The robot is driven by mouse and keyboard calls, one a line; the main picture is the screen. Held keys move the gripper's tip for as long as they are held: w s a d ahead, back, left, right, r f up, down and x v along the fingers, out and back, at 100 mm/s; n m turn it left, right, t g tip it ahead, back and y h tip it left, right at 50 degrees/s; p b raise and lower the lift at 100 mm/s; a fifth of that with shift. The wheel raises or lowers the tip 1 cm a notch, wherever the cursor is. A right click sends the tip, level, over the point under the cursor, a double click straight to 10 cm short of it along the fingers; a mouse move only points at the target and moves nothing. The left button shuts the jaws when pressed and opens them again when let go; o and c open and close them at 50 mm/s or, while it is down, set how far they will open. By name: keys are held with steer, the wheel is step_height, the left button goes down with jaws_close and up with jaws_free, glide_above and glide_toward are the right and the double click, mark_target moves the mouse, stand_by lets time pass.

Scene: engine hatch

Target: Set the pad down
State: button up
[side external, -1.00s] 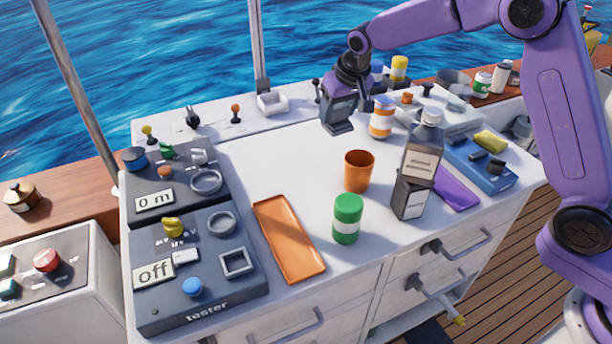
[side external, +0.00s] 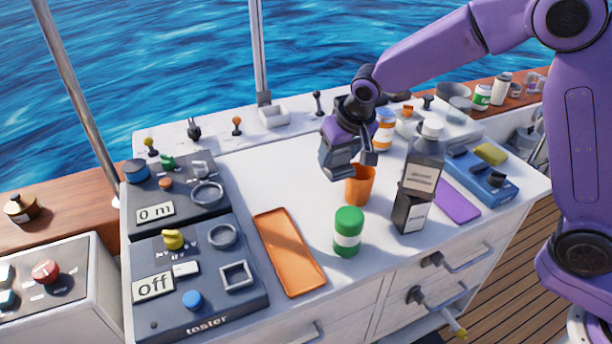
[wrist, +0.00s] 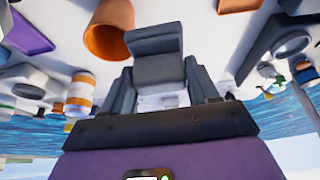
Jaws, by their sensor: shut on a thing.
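A dark grey block-like thing (wrist: 158,65), which I take to be the pad, sits between the fingers of my gripper (wrist: 160,88) in the wrist view. In the side view my gripper (side external: 352,160) is shut on this grey pad (side external: 337,163) and holds it over the white worktop. The gripper is just behind and left of the orange cup (side external: 359,188), and a finger overlaps the cup's rim in the picture. I cannot tell whether they touch. The pad's underside is hidden.
A dark bottle (side external: 423,165) and a purple mat (side external: 456,200) are at the right. A grey tester panel (side external: 200,265) covers the left. The worktop's middle left is clear.

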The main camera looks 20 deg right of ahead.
steer(key=w+a+f, duration=0.1)
steer(key=w+f, duration=0.1)
steer(key=w+a+f, duration=0.1)
steer(key=w+f, duration=0.1)
steer(key=w, duration=0.1)
steer(key=w+a+f, duration=0.1)
steer(key=w+f, duration=0.1)
steer(key=shift+w+f, duration=0.25)
steer(key=shift+f, duration=0.05)
steer(key=shift+w+a+f, duration=0.25)
steer(key=shift+w+f, duration=0.3)
steer(key=shift+f, duration=1.55)
steer(key=shift+f, duration=0.15)
steer(key=o, duration=1.1)
